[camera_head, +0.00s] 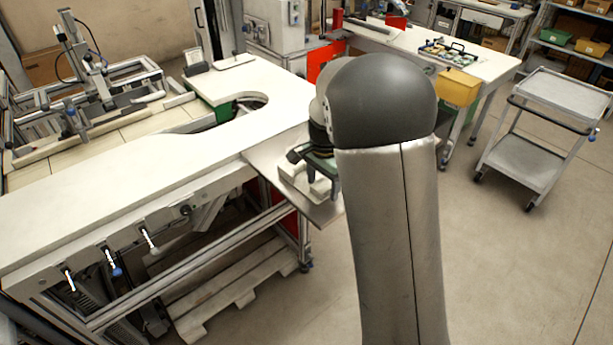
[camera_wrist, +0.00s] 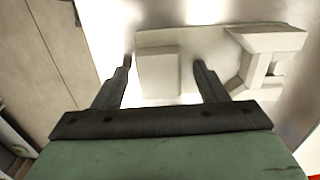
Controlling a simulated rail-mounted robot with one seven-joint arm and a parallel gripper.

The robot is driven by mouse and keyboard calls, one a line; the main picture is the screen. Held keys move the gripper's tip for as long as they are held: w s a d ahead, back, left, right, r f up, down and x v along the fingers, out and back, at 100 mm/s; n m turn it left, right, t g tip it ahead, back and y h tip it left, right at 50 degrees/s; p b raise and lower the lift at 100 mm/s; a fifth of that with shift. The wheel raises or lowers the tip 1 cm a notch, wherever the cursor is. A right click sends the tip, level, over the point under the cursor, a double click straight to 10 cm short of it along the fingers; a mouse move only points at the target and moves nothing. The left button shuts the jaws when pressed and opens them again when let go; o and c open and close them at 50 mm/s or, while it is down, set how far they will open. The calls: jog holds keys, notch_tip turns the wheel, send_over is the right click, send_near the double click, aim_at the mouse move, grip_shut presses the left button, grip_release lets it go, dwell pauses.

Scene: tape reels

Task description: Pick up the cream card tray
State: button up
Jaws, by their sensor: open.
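The cream card tray (camera_wrist: 158,72) lies on a smooth metal surface in the wrist view. It has a raised block at its left and an angular, frame-like part at its right. My gripper (camera_wrist: 162,63) is open, with one dark finger just left of the raised block and the other at its right side. I cannot tell whether either finger touches it. In the head view the tray (camera_head: 298,182) sits on a small metal shelf (camera_head: 326,211) beside the white bench, partly hidden by my gripper and arm.
The long white bench (camera_head: 110,205) with a curved cutout stands left of the shelf. A wooden pallet (camera_head: 240,290) lies under it. A grey cart (camera_head: 530,160) stands at the right. The floor between is clear.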

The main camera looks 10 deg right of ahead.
jog(key=c, duration=1.2)
jog(key=shift+r, duration=0.1)
